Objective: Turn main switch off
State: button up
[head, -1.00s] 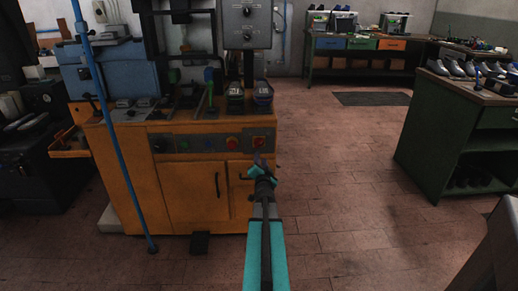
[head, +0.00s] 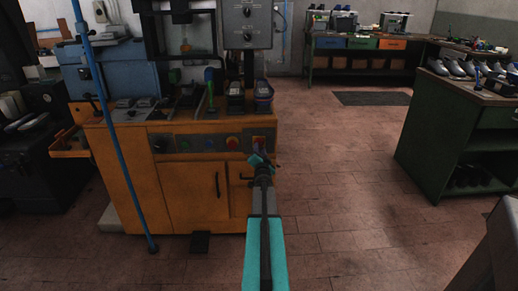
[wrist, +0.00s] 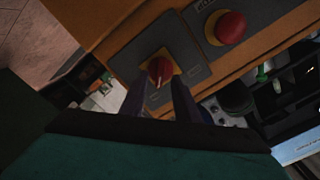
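The main switch is a red rotary knob with a white pointer line on a yellow plate (wrist: 160,66), set in a grey panel of the orange machine. In the head view the switch panel (head: 259,140) is at the machine's right front corner, partly behind my gripper (head: 258,158). In the wrist view my gripper (wrist: 160,98) has its two dark fingers apart, one at each side of the knob's lower part. The fingertips are close to the knob; I cannot tell whether they touch it. The pointer line points roughly down between the fingers.
The orange machine (head: 190,190) has a cabinet door handle below the panel. A blue pole (head: 118,150) stands at its left. Floor (head: 335,190) to the right is clear, up to a green bench (head: 430,150).

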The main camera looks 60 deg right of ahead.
jog(key=shift+x, duration=1.45)
